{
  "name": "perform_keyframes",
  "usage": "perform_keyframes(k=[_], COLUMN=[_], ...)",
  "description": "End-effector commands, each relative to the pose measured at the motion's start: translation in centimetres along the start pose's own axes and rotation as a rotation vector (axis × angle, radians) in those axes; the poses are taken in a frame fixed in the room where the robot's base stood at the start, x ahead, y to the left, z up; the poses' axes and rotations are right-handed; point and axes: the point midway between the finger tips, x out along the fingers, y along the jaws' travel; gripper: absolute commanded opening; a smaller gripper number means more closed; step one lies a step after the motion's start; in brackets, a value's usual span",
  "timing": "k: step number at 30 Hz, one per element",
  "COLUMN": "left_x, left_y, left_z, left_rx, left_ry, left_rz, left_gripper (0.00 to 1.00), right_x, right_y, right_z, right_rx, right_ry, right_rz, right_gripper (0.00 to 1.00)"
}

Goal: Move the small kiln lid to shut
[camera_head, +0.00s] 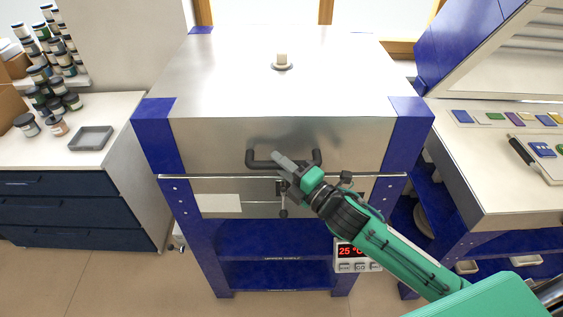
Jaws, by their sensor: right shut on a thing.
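The kiln with the steel lid (230,95) and blue corners stands in the centre. Its lid lies level, and its front lower edge meets the kiln body (217,203) along a thin seam, with no clear gap visible. A dark bar handle (317,161) is on the lid's front face. My right gripper (283,160) is at the middle of this handle, shut on it, and its arm comes in from the lower right. The gripper hides part of the handle and the latch below. My left gripper is not in view.
A display box (346,251) reading 25 °C hangs at the kiln's lower right. At right, a raised blue-edged panel (490,50) stands over a bench (470,175) with coloured tiles. At left, a cabinet (110,150) holds jars and a grey tray (91,138). Floor is clear at lower left.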

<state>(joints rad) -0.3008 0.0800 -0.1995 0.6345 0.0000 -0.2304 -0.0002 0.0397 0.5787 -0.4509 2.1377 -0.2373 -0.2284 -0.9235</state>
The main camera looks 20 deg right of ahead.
Motion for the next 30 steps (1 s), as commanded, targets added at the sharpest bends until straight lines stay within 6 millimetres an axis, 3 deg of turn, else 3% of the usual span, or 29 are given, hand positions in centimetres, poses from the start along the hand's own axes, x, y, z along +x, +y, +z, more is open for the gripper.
perform_keyframes(k=[1, 6, 19, 20, 22, 30], left_x=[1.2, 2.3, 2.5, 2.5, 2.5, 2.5], left_y=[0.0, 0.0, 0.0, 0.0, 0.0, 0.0], left_z=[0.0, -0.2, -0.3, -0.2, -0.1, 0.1], left_rx=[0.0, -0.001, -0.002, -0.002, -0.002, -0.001], left_ry=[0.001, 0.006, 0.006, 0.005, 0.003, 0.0], left_rz=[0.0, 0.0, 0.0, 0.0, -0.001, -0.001], left_gripper=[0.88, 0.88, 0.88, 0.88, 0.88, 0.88], right_x=[-0.2, -0.5, -0.7, -0.7, -0.7, -0.7], right_y=[-1.3, -2.5, -3.3, -3.3, -3.3, -2.9], right_z=[-0.1, -0.4, -0.8, -0.8, -0.7, -0.6], right_rx=[-0.005, -0.021, -0.022, -0.022, -0.022, -0.025], right_ry=[-0.003, -0.002, 0.001, 0.001, 0.001, 0.0], right_rz=[0.003, 0.018, 0.008, 0.007, 0.009, 0.016], right_gripper=[0.0, 0.0, 0.0, 0.26, 0.4, 0.41])
